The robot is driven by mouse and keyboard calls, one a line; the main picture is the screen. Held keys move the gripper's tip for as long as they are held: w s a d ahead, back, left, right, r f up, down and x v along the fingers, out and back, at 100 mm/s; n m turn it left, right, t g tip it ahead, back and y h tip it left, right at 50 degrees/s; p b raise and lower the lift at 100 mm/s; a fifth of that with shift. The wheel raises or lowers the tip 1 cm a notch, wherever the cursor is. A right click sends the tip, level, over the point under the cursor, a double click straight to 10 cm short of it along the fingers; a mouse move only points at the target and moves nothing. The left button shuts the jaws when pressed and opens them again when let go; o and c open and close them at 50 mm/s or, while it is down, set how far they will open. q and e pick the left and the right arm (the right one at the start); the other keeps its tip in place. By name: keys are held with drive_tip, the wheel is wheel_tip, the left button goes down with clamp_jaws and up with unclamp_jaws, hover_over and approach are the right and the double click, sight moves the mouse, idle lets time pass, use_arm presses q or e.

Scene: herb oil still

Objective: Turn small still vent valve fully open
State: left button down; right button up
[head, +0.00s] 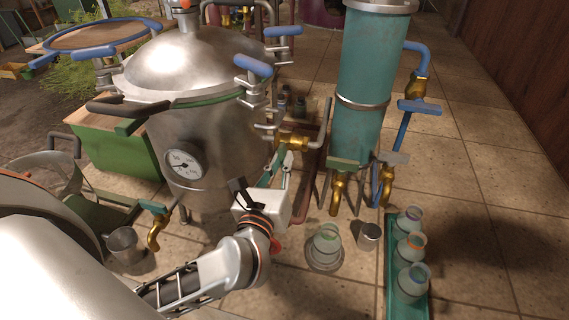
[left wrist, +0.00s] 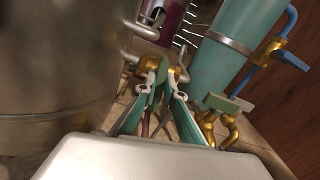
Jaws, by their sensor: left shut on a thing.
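The small still (head: 200,125) is a steel pot with a domed lid and a dial gauge on its front. A brass valve (head: 294,142) sits on a short pipe at its right side, and it also shows in the left wrist view (left wrist: 148,63). My left gripper (head: 283,157) reaches up to this valve from below. In the left wrist view its fingertips (left wrist: 166,77) are closed around a green lever (left wrist: 158,82) at the brass valve body. The fingers partly hide the lever, so its exact angle is hard to tell. My right gripper is not in view.
A teal column (head: 372,75) with brass taps and blue pipes stands to the right. A glass jar (head: 326,240), a metal cup (head: 369,236) and a green tray (head: 393,300) with jars are on the tiled floor. A metal mug (head: 124,245) is at the left.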

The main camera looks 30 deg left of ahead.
use_arm(q)
drive_tip(key=shift+s+a+f+n+b, duration=0.15)
drive_tip(key=shift+n+b, duration=0.7)
drive_tip(key=shift+n, duration=1.8)
drive_tip(key=shift+w+a+f+n+b, duration=0.15)
drive_tip(key=shift+n+b, duration=0.65)
drive_tip(key=shift+n, duration=1.8)
drive_tip(key=shift+s+a+f+n+b, duration=0.15)
drive_tip(key=shift+n+b, duration=0.7)
drive_tip(key=shift+n, duration=1.8)
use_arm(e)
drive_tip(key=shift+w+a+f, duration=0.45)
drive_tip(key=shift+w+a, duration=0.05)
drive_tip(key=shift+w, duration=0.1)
use_arm(q)
drive_tip(key=shift+d, duration=0.1)
drive_tip(key=c, duration=2.1)
unclamp_jaws()
drive_tip(key=shift+c, duration=0.2)
